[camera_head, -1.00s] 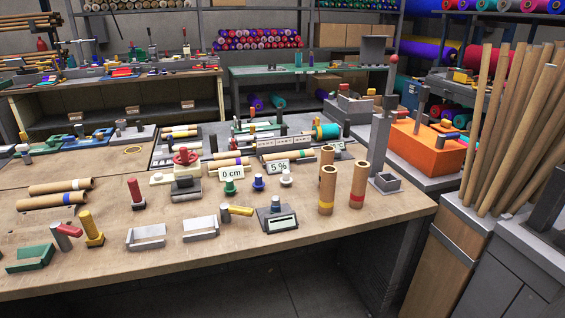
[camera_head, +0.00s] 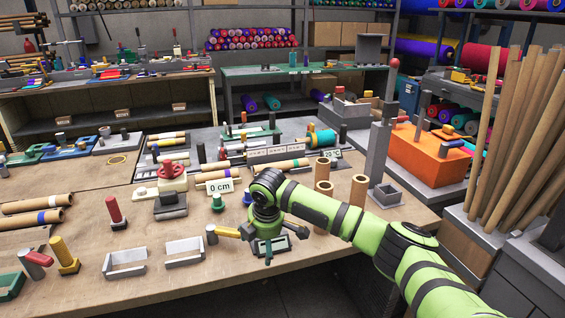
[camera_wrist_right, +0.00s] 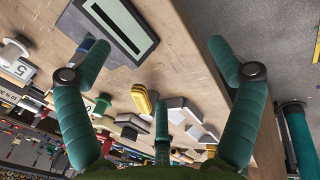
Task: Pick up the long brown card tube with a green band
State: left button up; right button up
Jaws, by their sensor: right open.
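Several brown card tubes lie on the workbench, but I cannot make out a green band on any. In the head view, one long tube (camera_head: 279,166) lies at the back middle with a shorter tube (camera_head: 213,175) to its left. Two more (camera_head: 34,204) lie at the left edge, one with a blue-purple band. My right gripper (camera_head: 272,246) is over the display device near the bench's front edge, apart from these tubes. In the right wrist view my gripper (camera_wrist_right: 160,62) has its green fingers spread, with nothing between them. My left gripper is not in view.
Upright tubes (camera_head: 323,192) stand behind my right forearm, partly hidden. The display device (camera_wrist_right: 118,28) is below the gripper. Tall poles (camera_head: 520,130) stand at right.

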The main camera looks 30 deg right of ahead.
aim_at(287, 165)
jog(key=i+l, duration=1.35)
jog(key=l, duration=0.2)
